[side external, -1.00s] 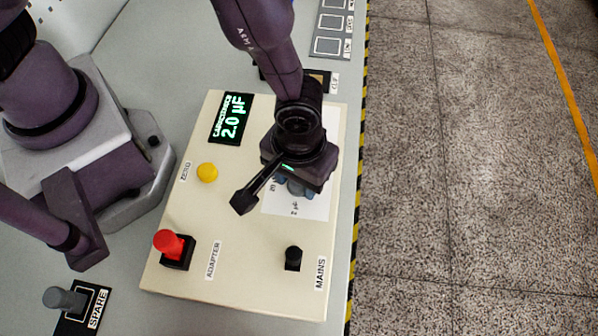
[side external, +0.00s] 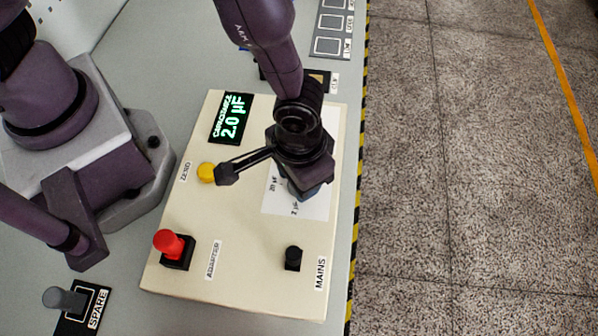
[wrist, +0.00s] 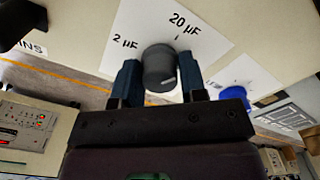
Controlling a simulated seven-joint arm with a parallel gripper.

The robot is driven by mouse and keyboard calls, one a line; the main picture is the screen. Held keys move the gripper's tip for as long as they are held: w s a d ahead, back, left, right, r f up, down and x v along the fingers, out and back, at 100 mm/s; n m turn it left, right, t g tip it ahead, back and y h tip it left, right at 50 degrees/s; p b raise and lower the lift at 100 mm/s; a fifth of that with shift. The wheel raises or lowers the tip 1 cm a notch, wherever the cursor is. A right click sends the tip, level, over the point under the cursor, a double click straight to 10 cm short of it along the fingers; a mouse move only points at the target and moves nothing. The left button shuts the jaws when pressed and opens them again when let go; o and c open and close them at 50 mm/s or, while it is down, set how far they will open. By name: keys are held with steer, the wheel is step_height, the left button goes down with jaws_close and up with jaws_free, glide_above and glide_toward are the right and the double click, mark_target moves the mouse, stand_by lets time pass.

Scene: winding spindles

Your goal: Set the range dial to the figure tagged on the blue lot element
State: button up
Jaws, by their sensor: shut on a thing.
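The range dial is a dark grey round knob (wrist: 160,68) with a white pointer line, set on a white card (wrist: 215,48) marked 2 µF and 20 µF. My gripper (wrist: 160,64) is shut on the knob, one blue finger on each side. In the side view my gripper (side external: 307,190) hides the knob over the card (side external: 288,206). The display (side external: 232,119) reads capacitance 2.0 µF. A blue round thing (wrist: 237,97) stands beyond the knob in the wrist view; I cannot tell whether it is the blue lot element, and no figure on it is readable.
The cream box (side external: 225,270) also carries a yellow button (side external: 206,172) labelled ZERO, a red-topped ADAPTER part (side external: 170,243) and a black MAINS switch (side external: 293,257). A grey SPARE knob (side external: 65,299) is at bottom left. A striped table edge (side external: 355,220) runs along the right.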

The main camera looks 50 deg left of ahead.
steer(key=m, duration=0.6)
steer(key=shift+m, duration=0.3)
steer(key=m, duration=0.6)
stand_by(0.4)
steer(key=o, duration=0.9)
step_height(320, 180, up, 13)
